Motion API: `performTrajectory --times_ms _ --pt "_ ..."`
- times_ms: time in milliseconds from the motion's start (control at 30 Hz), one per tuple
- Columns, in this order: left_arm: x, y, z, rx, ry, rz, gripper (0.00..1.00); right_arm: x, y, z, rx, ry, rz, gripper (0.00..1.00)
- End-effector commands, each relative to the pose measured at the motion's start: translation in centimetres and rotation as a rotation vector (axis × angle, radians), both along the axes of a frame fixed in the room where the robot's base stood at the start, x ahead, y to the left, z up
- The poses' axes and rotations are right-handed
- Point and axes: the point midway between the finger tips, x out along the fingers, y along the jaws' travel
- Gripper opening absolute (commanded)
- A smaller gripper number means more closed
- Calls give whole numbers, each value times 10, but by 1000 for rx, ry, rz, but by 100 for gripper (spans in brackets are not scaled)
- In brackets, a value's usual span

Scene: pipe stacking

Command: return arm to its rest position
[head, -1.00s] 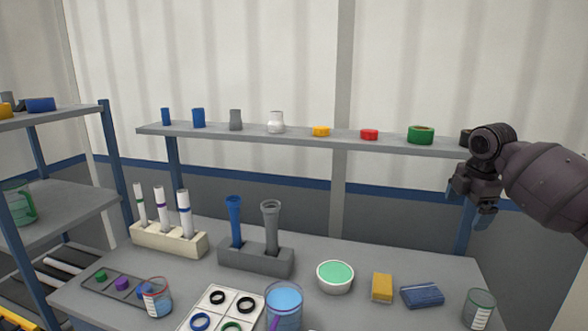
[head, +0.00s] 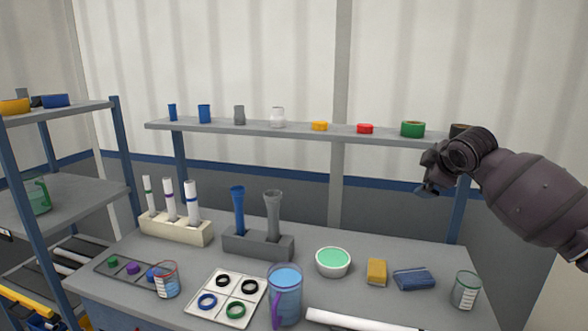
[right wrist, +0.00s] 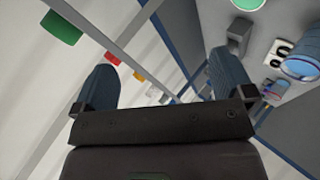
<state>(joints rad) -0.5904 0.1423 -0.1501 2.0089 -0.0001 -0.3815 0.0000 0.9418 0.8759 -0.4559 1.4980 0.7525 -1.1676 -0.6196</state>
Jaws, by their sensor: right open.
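My right gripper (head: 428,190) is at the right in the head view, raised in front of the wall below the right end of the shelf. In the right wrist view its two blue fingers (right wrist: 158,88) stand wide apart with nothing between them. My right arm comes in from the right edge. A blue pipe (head: 238,210) and a grey pipe (head: 273,214) stand upright in a grey holder (head: 258,246) on the table, well to the left of the gripper. My left gripper is out of view.
The table (head: 340,292) holds a white rack (head: 176,229), a ring tray (head: 222,297), a blue-filled jug (head: 286,292), a green-filled bowl (head: 333,262), a yellow sponge (head: 376,272), a glass beaker (head: 466,290) and a white pipe (head: 360,321). Small parts line the shelf (head: 300,131).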

Motion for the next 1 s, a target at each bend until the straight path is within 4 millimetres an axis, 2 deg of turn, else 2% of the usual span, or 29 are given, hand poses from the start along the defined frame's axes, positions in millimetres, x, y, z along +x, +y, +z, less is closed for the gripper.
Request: performTrajectory --times_ms 33,200,433,700,1000 --pt "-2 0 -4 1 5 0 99 -1 16 -19 52 -47 1 99" --pt "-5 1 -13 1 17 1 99 -14 56 -68 243 -193 3 99" --pt "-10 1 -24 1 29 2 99 -57 89 -144 487 -294 -4 99" --pt "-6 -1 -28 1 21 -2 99 -125 102 -227 700 -336 -61 99" --pt "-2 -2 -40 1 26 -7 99 -214 92 -314 818 -328 -196 99"
